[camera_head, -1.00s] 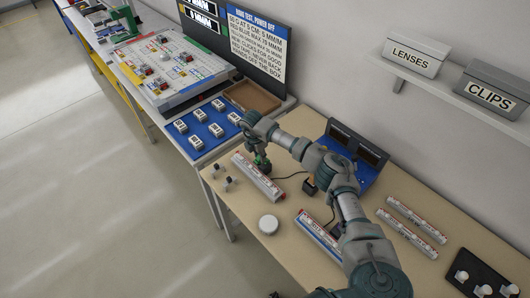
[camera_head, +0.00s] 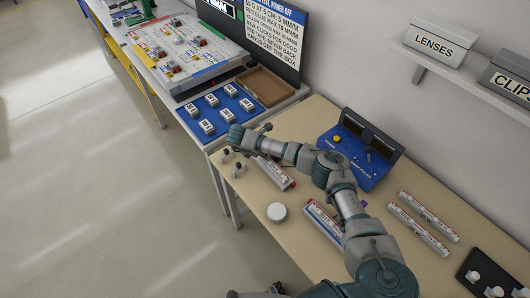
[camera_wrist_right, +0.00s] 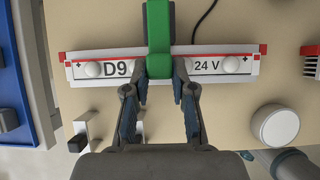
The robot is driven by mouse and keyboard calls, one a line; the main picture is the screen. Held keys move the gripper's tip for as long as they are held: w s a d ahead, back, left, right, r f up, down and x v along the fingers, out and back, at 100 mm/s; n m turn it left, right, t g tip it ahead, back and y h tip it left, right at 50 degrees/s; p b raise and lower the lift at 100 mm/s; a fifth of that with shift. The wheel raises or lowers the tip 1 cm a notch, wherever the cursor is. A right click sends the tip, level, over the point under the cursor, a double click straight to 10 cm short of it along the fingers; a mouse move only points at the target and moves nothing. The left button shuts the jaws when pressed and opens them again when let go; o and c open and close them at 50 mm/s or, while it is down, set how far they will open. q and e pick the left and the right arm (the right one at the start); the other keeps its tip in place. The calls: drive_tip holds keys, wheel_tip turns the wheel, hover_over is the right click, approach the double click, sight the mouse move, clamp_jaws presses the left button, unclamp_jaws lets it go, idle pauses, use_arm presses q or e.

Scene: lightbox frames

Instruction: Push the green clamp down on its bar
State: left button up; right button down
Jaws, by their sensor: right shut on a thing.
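The green clamp (camera_wrist_right: 159,38) sits across the white bar (camera_wrist_right: 220,66) marked D9 and 24 V in the right wrist view. My right gripper (camera_wrist_right: 159,80) has its two fingers on either side of the clamp, shut on it. In the head view the same bar (camera_head: 283,180) lies near the bench's left edge, partly covered by my right forearm. The clamp and the right fingertips are hidden there by my arm. Whether the clamp touches the bar's top cannot be told.
Two small switches (camera_head: 237,167) stand left of the bar. A round white knob (camera_head: 277,211) is in front of it. A blue box (camera_head: 358,160) with dark windows stands behind. More bars (camera_head: 418,228) lie at right. A blue tray (camera_head: 212,99) of labelled blocks is beyond.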

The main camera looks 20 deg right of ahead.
drive_tip(key=shift+s+a+f, duration=0.25)
drive_tip(key=shift+a+f, duration=0.05)
drive_tip(key=shift+f, duration=0.2)
drive_tip(key=c, duration=1.1)
unclamp_jaws()
drive_tip(key=shift+o, duration=0.7)
drive_tip(key=shift+w, duration=0.3)
drive_tip(key=shift+r, duration=0.15)
drive_tip(key=shift+a+r, duration=0.1)
drive_tip(key=shift+r, duration=0.15)
drive_tip(key=v, duration=1.1)
drive_tip(key=shift+a, duration=0.25)
drive_tip(key=shift+d, duration=0.1)
drive_tip(key=shift+f, duration=0.15)
